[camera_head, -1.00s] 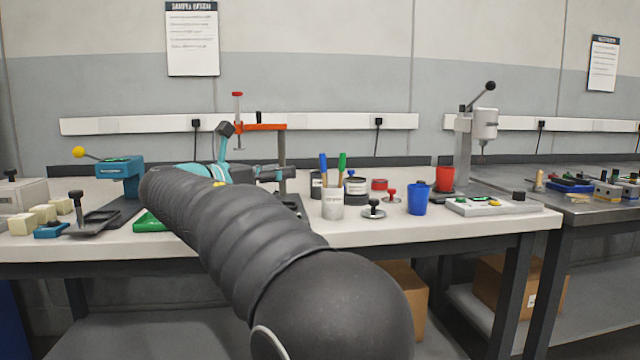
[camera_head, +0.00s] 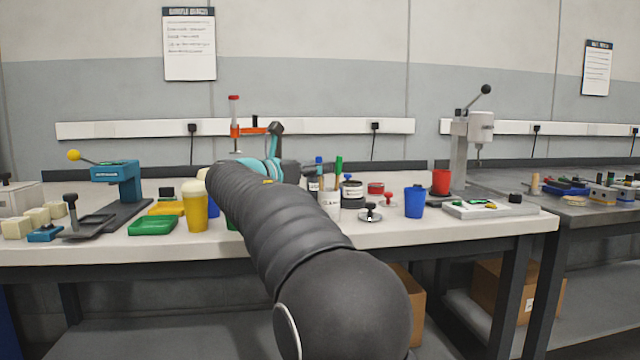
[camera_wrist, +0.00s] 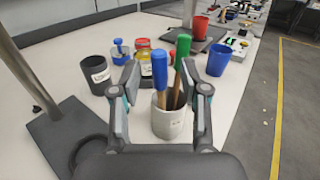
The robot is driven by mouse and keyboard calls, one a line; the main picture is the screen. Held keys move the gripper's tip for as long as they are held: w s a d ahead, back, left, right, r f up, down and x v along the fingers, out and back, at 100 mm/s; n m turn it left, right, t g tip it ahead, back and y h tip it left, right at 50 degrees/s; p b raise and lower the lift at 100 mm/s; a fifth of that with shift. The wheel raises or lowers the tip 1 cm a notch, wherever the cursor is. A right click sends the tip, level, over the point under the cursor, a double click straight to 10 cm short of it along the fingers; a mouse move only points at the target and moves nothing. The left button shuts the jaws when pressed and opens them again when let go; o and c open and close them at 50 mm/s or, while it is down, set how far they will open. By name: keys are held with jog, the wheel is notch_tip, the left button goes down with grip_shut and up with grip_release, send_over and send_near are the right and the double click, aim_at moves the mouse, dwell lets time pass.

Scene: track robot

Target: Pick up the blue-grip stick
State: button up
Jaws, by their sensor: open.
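The blue-grip stick (camera_wrist: 159,70) stands upright in a white cup (camera_wrist: 168,122), beside a green-grip stick (camera_wrist: 182,50). In the head view the blue grip (camera_head: 319,163) shows just right of my arm, with the green grip (camera_head: 339,165) next to it and the white cup (camera_head: 330,203) partly hidden. My gripper (camera_wrist: 165,92) is open in the wrist view. Its two fingers stand to the left and right of the cup, with both grips between them in the picture. I cannot tell whether a finger touches a stick. In the head view my gripper is hidden behind my arm.
A blue cup (camera_wrist: 219,59), a red cup (camera_wrist: 201,27) and a dark grey container (camera_wrist: 97,74) stand nearby. A blue-handled stamp (camera_wrist: 119,50) is behind. A press with a metal post and dark base (camera_wrist: 62,135) is at left.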

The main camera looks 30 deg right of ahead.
jog(key=shift+x, duration=0.85)
grip_shut()
jog(key=shift+r, duration=0.1)
